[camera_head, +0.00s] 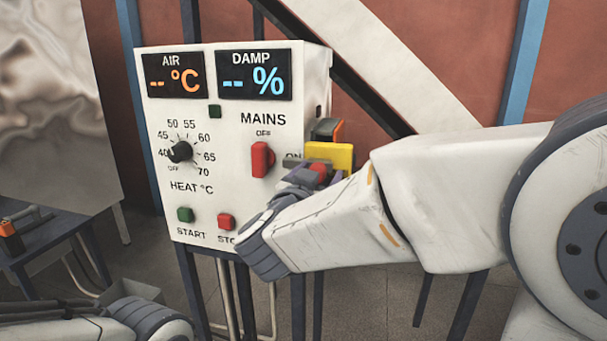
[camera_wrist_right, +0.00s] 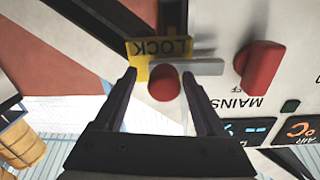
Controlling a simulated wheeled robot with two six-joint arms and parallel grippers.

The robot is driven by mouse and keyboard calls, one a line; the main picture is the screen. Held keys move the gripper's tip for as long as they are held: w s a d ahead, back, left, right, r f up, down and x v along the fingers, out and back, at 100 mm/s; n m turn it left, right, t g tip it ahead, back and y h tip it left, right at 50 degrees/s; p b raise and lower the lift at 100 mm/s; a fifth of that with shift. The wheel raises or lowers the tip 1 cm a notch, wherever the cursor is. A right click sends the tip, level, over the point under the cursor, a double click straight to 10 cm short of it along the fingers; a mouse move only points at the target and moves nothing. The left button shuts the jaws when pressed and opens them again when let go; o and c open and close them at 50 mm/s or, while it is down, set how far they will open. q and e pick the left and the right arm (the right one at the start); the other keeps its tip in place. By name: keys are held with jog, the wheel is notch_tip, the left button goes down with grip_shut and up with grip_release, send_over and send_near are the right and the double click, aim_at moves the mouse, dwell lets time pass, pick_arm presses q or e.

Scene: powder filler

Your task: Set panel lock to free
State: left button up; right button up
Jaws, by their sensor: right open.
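The panel lock is on the right side of the white control panel (camera_head: 220,140). Its yellow plate (camera_head: 342,156) shows beside the panel, and in the right wrist view the yellow plate (camera_wrist_right: 138,47) reads LOCK. A grey bar (camera_wrist_right: 206,67) and a round red knob (camera_wrist_right: 164,84) are in front of it. My right gripper (camera_head: 315,178) is at the lock and hides part of it. In the right wrist view my right gripper (camera_wrist_right: 160,76) is open, with one finger on each side of the red knob. Contact cannot be told.
The red MAINS switch (camera_head: 262,159) is close to the lock. The HEAT dial (camera_head: 180,152), green START button (camera_head: 185,215) and red STOP button (camera_head: 226,221) are on the panel front. A dark table (camera_head: 60,244) stands at left. Part of my left arm shows lower left.

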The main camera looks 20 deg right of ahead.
jog(key=shift+a, duration=0.1)
jog(key=b+v, duration=0.2)
jog(key=v, duration=0.8)
jog(key=shift+s, duration=0.2)
